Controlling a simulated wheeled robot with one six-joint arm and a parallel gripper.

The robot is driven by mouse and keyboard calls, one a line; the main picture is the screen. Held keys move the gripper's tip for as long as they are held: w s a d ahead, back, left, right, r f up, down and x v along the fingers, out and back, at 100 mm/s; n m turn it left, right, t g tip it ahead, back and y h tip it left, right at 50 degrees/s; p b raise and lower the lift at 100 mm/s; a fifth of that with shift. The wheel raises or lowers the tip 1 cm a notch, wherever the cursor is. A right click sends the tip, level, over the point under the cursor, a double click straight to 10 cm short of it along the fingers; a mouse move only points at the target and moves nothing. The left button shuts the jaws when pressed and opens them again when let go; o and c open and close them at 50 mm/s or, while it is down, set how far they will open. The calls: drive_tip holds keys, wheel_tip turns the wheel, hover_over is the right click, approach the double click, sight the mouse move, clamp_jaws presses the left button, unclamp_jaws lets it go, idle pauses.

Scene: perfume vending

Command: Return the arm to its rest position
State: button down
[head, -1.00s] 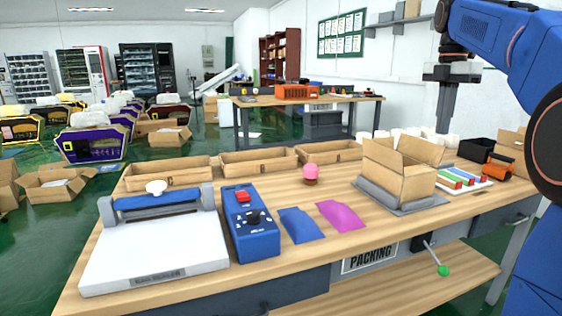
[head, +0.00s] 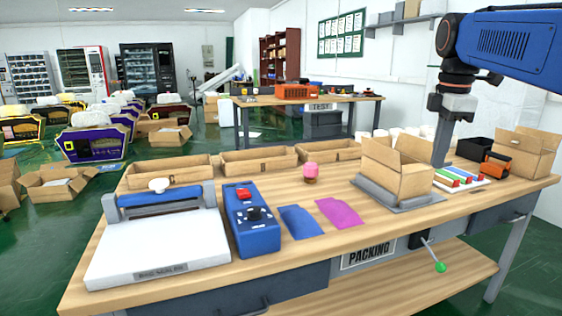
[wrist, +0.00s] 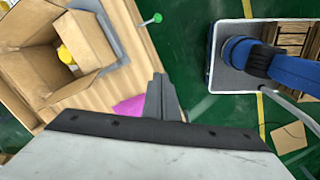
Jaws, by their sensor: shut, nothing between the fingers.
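My arm reaches in from the upper right in the head view, and my gripper (head: 440,152) points down behind the open cardboard box. Its tips are partly hidden by the box there. In the wrist view my gripper (wrist: 158,80) is shut and empty, with its fingers together above the table's front edge. The open cardboard box (head: 398,172) stands on a grey plate on the packing table (head: 300,235). In the wrist view the box (wrist: 50,50) is at the upper left, with something yellow inside.
A pink-topped jar (head: 311,172), a blue sheet (head: 300,222) and a magenta sheet (head: 340,212) lie mid-table. A blue device (head: 250,225) and a white sealer (head: 155,245) stand at left. An orange item (head: 495,163) and another carton (head: 527,152) are at right.

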drive_tip(key=s+a+f+m+t, duration=0.1)
drive_tip(key=s+a+f+m, duration=0.2)
drive_tip(key=s+f+m, duration=0.4)
drive_tip(key=s+a+f+m+t, duration=0.2)
drive_tip(key=s+a+f+m, duration=0.2)
drive_tip(key=s+f+m, duration=0.4)
drive_tip(key=s+f, duration=0.7)
drive_tip(key=f, duration=0.5)
drive_tip(key=shift+a+f+m+t, duration=0.25)
drive_tip(key=shift+m+t, duration=0.05)
